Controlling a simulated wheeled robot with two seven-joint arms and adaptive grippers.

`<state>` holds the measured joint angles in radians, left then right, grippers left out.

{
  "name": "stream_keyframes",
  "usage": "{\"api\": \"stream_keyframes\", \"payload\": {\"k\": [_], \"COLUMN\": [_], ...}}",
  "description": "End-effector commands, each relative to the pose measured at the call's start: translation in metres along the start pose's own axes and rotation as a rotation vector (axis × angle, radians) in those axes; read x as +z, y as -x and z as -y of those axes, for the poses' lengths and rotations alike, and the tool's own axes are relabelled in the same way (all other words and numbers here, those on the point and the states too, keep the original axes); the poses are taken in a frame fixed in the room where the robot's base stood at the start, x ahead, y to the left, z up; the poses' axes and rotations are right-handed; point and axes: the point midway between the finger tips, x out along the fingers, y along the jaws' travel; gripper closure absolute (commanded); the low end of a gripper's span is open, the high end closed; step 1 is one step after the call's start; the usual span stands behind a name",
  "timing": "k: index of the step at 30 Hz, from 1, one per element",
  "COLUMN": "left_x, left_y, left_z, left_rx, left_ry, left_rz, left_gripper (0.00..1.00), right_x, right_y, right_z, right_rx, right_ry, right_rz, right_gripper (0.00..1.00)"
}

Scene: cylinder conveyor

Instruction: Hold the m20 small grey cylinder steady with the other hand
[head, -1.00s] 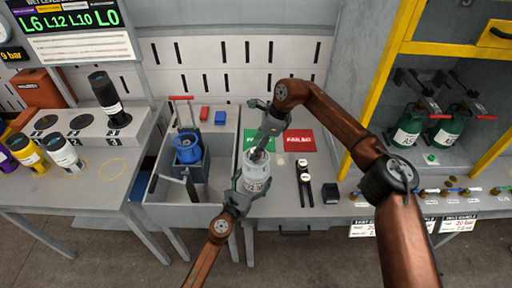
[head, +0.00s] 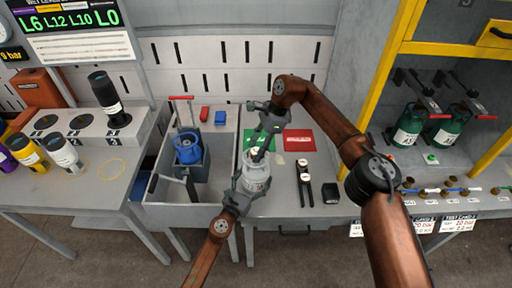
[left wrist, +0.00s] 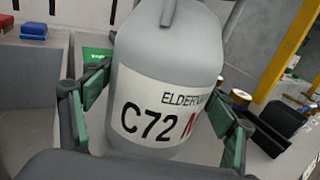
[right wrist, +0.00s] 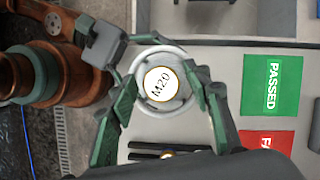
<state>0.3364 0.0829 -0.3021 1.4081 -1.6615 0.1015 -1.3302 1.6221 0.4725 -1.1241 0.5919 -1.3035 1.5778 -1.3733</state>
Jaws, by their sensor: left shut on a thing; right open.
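The small grey cylinder (head: 257,172) stands upright on the grey bench, below the passed and failed cards. The left wrist view shows its pale body (left wrist: 165,75) with a white label reading C72. My left gripper (head: 247,187) is shut on its body from the near side, a finger on each side (left wrist: 155,118). My right gripper (head: 262,146) is open above the cylinder, pointing down. In the right wrist view the round M20 top (right wrist: 161,84) lies between my open right fingers (right wrist: 168,98). Contact there cannot be told.
A green PASSED card (right wrist: 269,84) and a red FAILED card (head: 300,140) lie behind. A black tool (head: 304,180) and a small black box (head: 330,193) are to the right. A grey basin with a blue cylinder (head: 187,148) is to the left.

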Motion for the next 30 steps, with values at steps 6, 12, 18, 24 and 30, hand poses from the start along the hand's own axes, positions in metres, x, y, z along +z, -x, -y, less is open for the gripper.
{"api": "stream_keyframes", "payload": {"k": [6,12,18,24,30], "left_x": [0.0,0.0,0.0,0.0,0.0], "left_y": [0.0,0.0,0.0,0.0,0.0], "left_z": [-0.001,-0.001,0.0,0.0,0.0], "left_rx": [0.001,0.001,0.001,0.001,0.001], "left_ry": [0.0,0.0,0.0,0.0,0.0], "left_rz": [0.0,0.0,0.001,0.001,0.001], "left_gripper": [0.51,0.51,0.51,0.51,0.51], "right_x": [-0.005,-0.007,-0.007,-0.008,-0.007], "right_y": [-0.013,-0.016,-0.017,-0.019,-0.018], "right_z": [0.0,0.0,0.0,0.0,0.0], "right_rx": [0.0,0.0,0.001,0.001,0.0], "right_ry": [0.0,0.0,-0.001,-0.001,0.0], "right_rz": [0.0,-0.001,-0.002,-0.001,-0.001], "right_gripper": [0.55,0.55,0.55,0.55,0.55]}}
